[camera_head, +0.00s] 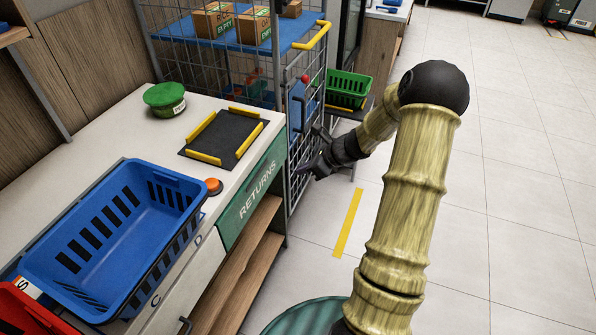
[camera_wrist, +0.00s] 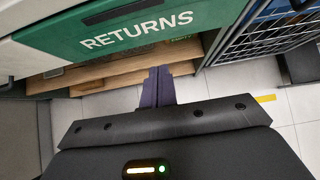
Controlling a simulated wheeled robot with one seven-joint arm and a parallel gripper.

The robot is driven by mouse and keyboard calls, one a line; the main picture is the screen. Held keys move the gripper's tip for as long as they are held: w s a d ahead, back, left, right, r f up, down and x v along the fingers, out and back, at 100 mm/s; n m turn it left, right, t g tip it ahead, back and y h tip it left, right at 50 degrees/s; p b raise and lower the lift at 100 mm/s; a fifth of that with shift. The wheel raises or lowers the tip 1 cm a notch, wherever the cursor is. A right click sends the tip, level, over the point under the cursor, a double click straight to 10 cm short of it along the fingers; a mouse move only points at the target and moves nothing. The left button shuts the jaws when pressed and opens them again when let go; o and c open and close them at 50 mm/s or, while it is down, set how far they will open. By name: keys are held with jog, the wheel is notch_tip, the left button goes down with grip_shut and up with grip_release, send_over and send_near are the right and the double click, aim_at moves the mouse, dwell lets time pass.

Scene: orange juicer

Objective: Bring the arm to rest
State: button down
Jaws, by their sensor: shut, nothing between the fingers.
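My gripper (camera_head: 303,170) is at the end of my arm, just off the front edge of the counter, beside the green RETURNS panel (camera_head: 254,193) and in front of the wire cage. In the wrist view its dark purple fingers (camera_wrist: 158,72) lie together, with nothing seen between them. They point toward the open wooden shelves (camera_wrist: 125,72) under the RETURNS panel. My arm is bent at a dark elbow to the right, over the floor. In the head view the fingers are small and dark against the cage.
A wire cage (camera_head: 300,140) and green basket (camera_head: 347,88) stand behind. The tiled floor (camera_head: 520,180) at right is clear.

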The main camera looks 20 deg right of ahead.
dwell(0.4)
jog(key=s+a+r+n+g+h+p, duration=0.2)
jog(key=s+a+r+n, duration=0.4)
jog(key=s+r+n, duration=0.3)
jog(key=s+a+r+n+g+h+p, duration=0.1)
jog(key=s+a+r+n+h+p, duration=0.3)
jog(key=n, duration=1.4)
jog(key=s+a+r+p, duration=0.3)
jog(key=s+r, duration=0.3)
jog(key=s, duration=0.2)
jog(key=shift+s+g, duration=0.35)
jog(key=shift+g, duration=0.05)
jog(key=shift+a+r, duration=0.1)
jog(key=shift+a, duration=0.05)
